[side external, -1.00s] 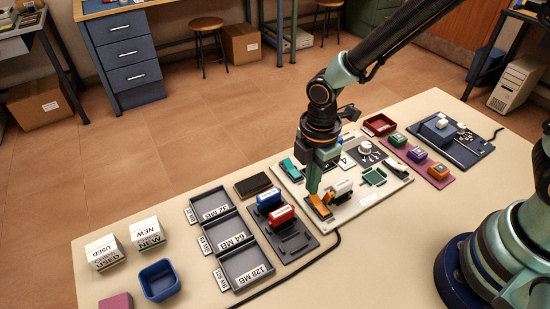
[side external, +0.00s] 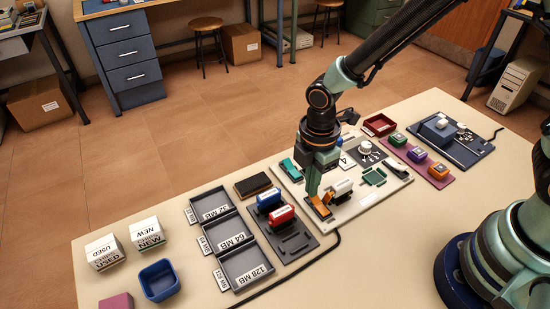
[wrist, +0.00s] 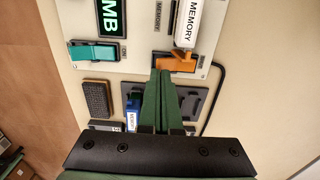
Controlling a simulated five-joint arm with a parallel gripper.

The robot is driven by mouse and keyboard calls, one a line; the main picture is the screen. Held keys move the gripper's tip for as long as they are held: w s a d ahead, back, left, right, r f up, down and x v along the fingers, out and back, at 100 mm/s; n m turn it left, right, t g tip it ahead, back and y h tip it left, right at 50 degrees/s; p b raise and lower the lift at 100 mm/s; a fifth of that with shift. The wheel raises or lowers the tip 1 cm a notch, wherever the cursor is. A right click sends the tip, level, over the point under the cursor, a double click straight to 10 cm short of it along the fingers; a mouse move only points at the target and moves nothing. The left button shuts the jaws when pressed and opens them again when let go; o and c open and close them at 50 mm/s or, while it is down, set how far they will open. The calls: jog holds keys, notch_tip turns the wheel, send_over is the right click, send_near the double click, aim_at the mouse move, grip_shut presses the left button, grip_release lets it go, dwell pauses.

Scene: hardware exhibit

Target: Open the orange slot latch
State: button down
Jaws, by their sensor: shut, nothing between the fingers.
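The orange slot latch (side external: 320,207) sits at the front left corner of the white board (side external: 352,212). It also shows in the wrist view (wrist: 176,62), at the board's edge beside a white memory block (wrist: 187,24). My gripper (side external: 312,194) is shut and empty, with its fingertips low at the latch. In the wrist view the closed green fingers (wrist: 164,74) end right at the latch's near edge; I cannot tell whether they touch it.
Left of the board stands a dark rack (side external: 292,244) with a blue and a red block. Labelled grey trays (side external: 245,268) lie further left. A black cable (side external: 326,246) runs along the front. Bare table lies at the front right.

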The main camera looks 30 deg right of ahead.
jog(key=shift+f, duration=0.7)
jog(key=shift+r, duration=3.55)
jog(key=shift+d+r, duration=0.1)
jog(key=s+d+r+m+t, duration=0.2)
jog(key=d+r+m, duration=0.5)
jog(key=d+m, duration=0.1)
jog(key=s+d+r+m+t, duration=0.2)
jog(key=d+r+m+t, duration=0.1)
jog(key=d+r+m, duration=0.5)
jog(key=shift+d+m+t, duration=0.15)
jog(key=shift+m+t, duration=0.15)
jog(key=shift+m, duration=0.7)
